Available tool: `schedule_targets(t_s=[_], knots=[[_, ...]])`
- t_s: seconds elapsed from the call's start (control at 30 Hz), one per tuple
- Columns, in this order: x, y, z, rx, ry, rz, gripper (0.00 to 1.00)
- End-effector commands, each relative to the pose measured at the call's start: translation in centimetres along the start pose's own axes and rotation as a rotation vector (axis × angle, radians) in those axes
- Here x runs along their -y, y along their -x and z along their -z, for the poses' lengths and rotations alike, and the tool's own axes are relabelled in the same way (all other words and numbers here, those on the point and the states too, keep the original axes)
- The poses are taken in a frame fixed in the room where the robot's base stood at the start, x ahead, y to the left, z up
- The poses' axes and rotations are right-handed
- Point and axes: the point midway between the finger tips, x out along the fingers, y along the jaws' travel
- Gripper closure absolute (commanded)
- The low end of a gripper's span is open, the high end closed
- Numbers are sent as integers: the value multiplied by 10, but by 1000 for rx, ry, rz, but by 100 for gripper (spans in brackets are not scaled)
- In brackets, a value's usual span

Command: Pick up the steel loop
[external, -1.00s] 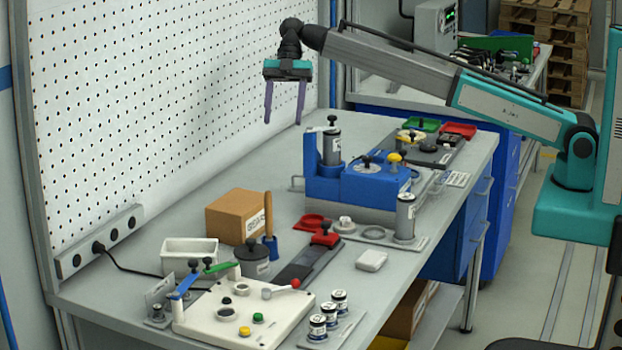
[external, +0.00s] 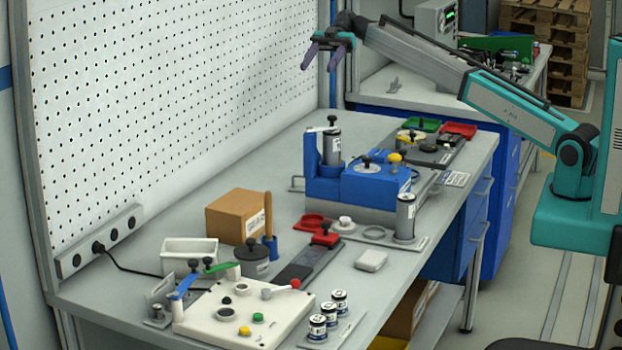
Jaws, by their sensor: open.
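A thin steel loop (external: 293,184) juts out from the left side of the blue fixture's grey base, low over the bench. It is small in this view, and I cannot tell for certain that it is the loop named in the task. My gripper (external: 318,69) is open and empty, high above the bench in front of the pegboard's right edge. Its fingers point down and to the left, well apart from the loop. The blue fixture (external: 375,187) holds a grey cylinder (external: 332,148) at its left.
A cardboard box (external: 238,217), a white tray (external: 190,256) and a white control panel (external: 243,312) stand nearer the front. A grey cylinder (external: 405,218) stands right of the fixture. The pegboard (external: 180,110) bounds the left side. The bench's back left is clear.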

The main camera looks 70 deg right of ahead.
Motion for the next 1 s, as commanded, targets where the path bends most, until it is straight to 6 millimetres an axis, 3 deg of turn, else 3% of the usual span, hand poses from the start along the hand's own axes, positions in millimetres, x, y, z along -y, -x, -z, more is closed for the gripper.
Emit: schedule_targets(t_s=[0.37,0.73,0.83,1.0], knots=[[-2,-38,-85,3,-4,3,45],[-6,-86,-204,4,-4,4,45],[-8,-95,-224,5,-2,3,45],[-8,-101,-240,5,0,2,45]])
